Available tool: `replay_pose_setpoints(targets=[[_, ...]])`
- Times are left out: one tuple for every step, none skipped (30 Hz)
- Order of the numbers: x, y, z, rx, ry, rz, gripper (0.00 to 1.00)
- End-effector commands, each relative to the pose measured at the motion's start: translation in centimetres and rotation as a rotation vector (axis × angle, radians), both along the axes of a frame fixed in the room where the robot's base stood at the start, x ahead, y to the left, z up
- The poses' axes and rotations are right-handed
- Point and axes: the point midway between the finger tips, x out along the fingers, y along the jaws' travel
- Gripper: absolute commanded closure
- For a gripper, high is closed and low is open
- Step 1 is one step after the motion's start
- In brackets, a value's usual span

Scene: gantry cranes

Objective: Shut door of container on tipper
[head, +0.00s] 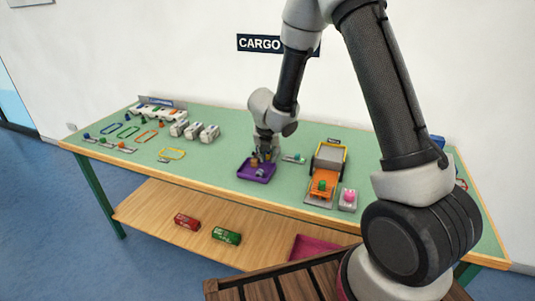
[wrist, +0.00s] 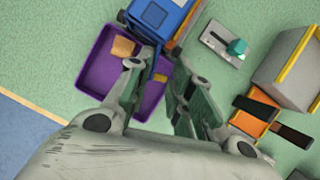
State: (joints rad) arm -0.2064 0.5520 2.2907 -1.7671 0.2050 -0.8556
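In the head view my gripper (head: 262,155) points down at the back of the purple tray (head: 257,178) and hides the container. In the wrist view the tray (wrist: 90,75) holds an orange block (wrist: 123,46).
A grey slider with a teal knob (wrist: 237,47) is right of the gripper. Farther right stands a grey and orange model (head: 327,172) with yellow edges, beside a pink-knobbed block (head: 348,198). White blocks (head: 195,131) and coloured loops stand left. Green tabletop (head: 215,175) is clear left of the tray.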

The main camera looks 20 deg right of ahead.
Motion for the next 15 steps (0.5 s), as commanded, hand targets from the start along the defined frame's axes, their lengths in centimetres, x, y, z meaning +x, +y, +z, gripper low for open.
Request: replay_pose_setpoints(targets=[[0.00, 0.00, 0.01, 0.000, 0.000, 0.000, 0.93], [0.00, 0.00, 0.01, 0.000, 0.000, 0.000, 0.99], [0.01, 0.00, 0.01, 0.000, 0.000, 0.000, 1.00], [0.01, 0.00, 0.01, 0.000, 0.000, 0.000, 1.00], [0.01, 0.00, 0.01, 0.000, 0.000, 0.000, 1.00], [0.01, 0.00, 0.02, 0.000, 0.000, 0.000, 1.00], [0.02, 0.00, 0.02, 0.000, 0.000, -0.001, 1.00], [0.02, 0.02, 0.03, 0.000, 0.000, -0.002, 1.00], [0.01, 0.04, 0.02, 0.000, -0.001, -0.005, 1.00], [0.02, 0.06, 0.02, 0.000, 0.000, -0.009, 1.00], [0.02, 0.08, 0.02, 0.001, 0.000, -0.015, 1.00], [0.02, 0.14, 0.01, 0.001, 0.000, -0.022, 1.00], [0.03, 0.19, 0.02, 0.001, 0.000, -0.031, 1.00], [0.03, 0.25, 0.01, 0.000, 0.000, -0.040, 1.00], [0.04, 0.35, 0.01, 0.000, -0.001, -0.055, 1.00]])
